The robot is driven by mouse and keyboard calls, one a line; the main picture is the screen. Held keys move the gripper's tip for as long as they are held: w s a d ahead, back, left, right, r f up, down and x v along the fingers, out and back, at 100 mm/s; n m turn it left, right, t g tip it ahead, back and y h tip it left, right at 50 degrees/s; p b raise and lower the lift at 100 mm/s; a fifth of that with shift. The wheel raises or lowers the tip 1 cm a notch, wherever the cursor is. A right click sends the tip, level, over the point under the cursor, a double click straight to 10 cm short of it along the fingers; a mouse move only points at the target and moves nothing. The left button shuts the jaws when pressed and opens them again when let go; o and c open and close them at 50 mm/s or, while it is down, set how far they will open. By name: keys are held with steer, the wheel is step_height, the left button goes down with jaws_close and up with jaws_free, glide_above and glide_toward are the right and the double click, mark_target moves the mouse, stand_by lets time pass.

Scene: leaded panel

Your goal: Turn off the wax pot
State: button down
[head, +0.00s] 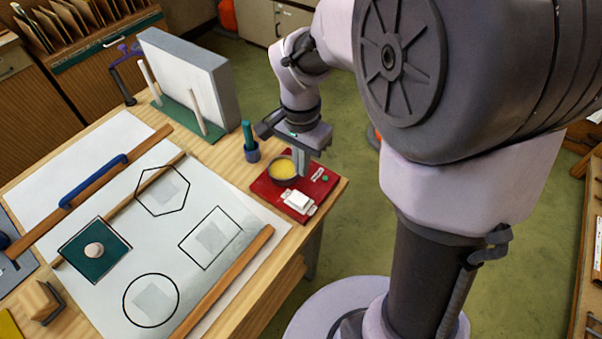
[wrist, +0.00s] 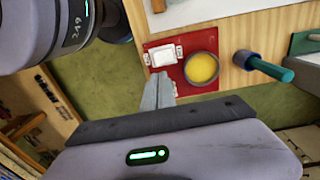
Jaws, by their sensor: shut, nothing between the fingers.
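The wax pot (head: 284,170) is a round grey pot of yellow wax on a red base plate (head: 268,190), at the table's right corner. It also shows in the wrist view (wrist: 202,68). A white rocker switch (head: 298,201) sits on the plate's near side, and it shows in the wrist view (wrist: 162,55). A small green spot (head: 325,178) shows near the plate's right edge. My gripper (head: 301,172) is shut and empty, its fingers pointing down over the plate beside the pot. In the wrist view, the fingertips (wrist: 160,78) appear just beside the switch. Whether they touch the plate is unclear.
A blue cup with a teal-handled tool (head: 250,145) stands just behind the pot. A grey upright block (head: 190,75) is farther back. Paper with black outlined shapes, wooden strips and a green square (head: 80,255) cover the table to the left. The table edge is close by.

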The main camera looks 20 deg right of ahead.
mark_target(302, 201)
step_height(302, 201, up, 2)
steer(key=shift+s+d+r, duration=0.1)
steer(key=shift+r, duration=0.1)
steer(key=shift+s, duration=0.1)
steer(key=shift+g+h, duration=0.6)
steer(key=shift+g, duration=0.2)
steer(key=f+b, duration=0.1)
steer(key=f, duration=0.3)
steer(key=f+b, duration=0.1)
steer(key=f, duration=0.4)
steer(key=f+b, duration=0.1)
steer(key=f, duration=0.3)
steer(key=shift+a+f, duration=0.3)
steer(key=shift+f, duration=0.05)
